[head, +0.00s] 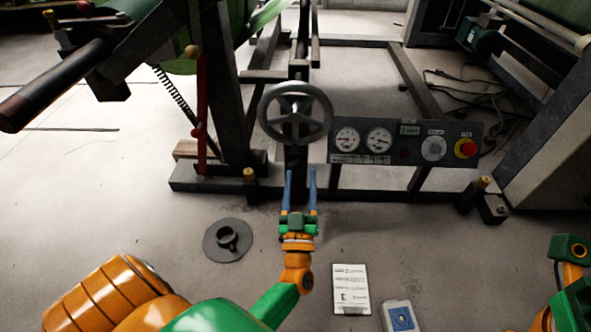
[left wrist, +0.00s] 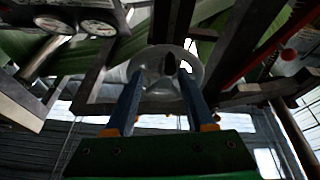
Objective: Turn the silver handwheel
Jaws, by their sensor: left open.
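The silver handwheel (head: 327,128) is a spoked ring on the machine frame, left of a gauge panel. My left gripper (head: 301,173) is in front of and below the wheel in the head view, its two blue fingers pointing toward it. The fingers are apart with nothing between them, and seem short of the wheel's rim. In the left wrist view the handwheel (left wrist: 199,75) shows beyond and between the open fingers (left wrist: 160,92). Part of my right arm shows at the right edge of the head view, but its gripper fingers are out of sight.
A control panel (head: 405,143) with gauges and a red button (head: 467,148) stands right of the wheel. A red lever (head: 202,115) is to the left. On the floor lie a dark round flanged part (head: 217,250), a printed sheet (head: 351,289) and a blue-white box (head: 399,317).

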